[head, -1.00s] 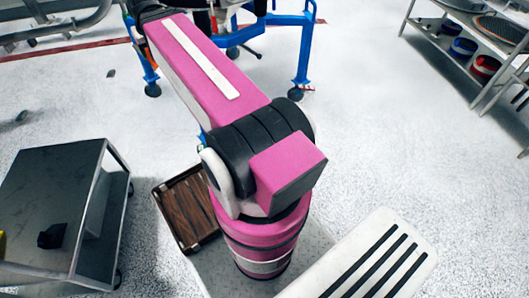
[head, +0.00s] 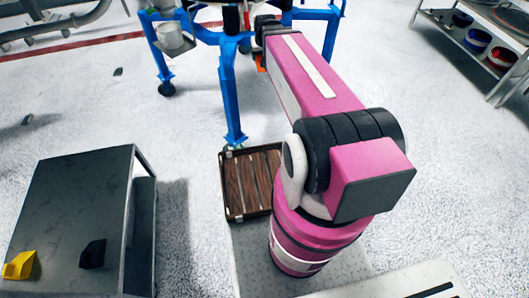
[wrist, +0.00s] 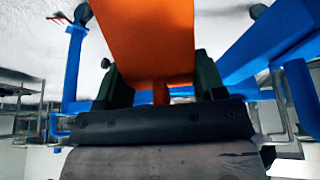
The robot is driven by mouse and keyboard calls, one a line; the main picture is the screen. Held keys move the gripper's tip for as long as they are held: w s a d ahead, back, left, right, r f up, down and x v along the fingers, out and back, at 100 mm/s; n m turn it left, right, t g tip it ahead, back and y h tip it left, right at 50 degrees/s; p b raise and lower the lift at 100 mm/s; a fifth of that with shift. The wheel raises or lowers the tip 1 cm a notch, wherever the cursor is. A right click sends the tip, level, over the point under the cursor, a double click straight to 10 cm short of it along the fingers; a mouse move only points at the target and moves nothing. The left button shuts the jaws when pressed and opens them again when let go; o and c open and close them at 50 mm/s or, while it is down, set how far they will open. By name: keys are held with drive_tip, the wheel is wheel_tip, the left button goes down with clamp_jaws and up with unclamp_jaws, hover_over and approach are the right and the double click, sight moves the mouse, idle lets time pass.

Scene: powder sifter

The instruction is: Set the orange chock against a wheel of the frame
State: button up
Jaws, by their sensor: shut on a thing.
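My gripper (wrist: 161,82) is shut on the orange chock (wrist: 146,38), which fills the upper middle of the wrist view between the two dark fingers. In the head view only an orange sliver of the chock (head: 261,62) shows beside the end of my arm; the gripper itself is mostly hidden. The blue frame (head: 229,90) stands ahead, with one leg coming down close to my base. A dark wheel (head: 167,89) shows under its left leg. The near leg's foot is partly hidden at the crate. The chock is held up, and no contact with a wheel shows.
A brown slatted crate (head: 226,190) sits in front of my arm's base. A grey cart (head: 75,195) at left carries a yellow block (head: 20,265) and a black block (head: 93,254). A shelf rack (head: 440,22) stands at upper right. White floor is open between.

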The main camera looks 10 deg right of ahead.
wheel_tip(320, 180, down, 2)
drive_tip(key=shift+w+f, duration=0.15)
drive_tip(key=shift+f, duration=0.05)
drive_tip(key=w+r+v, duration=0.1)
drive_tip(key=w+v, duration=0.1)
drive_tip(key=v, duration=1.6)
drive_tip(key=shift+w, duration=0.35)
drive_tip(key=shift+a, duration=0.25)
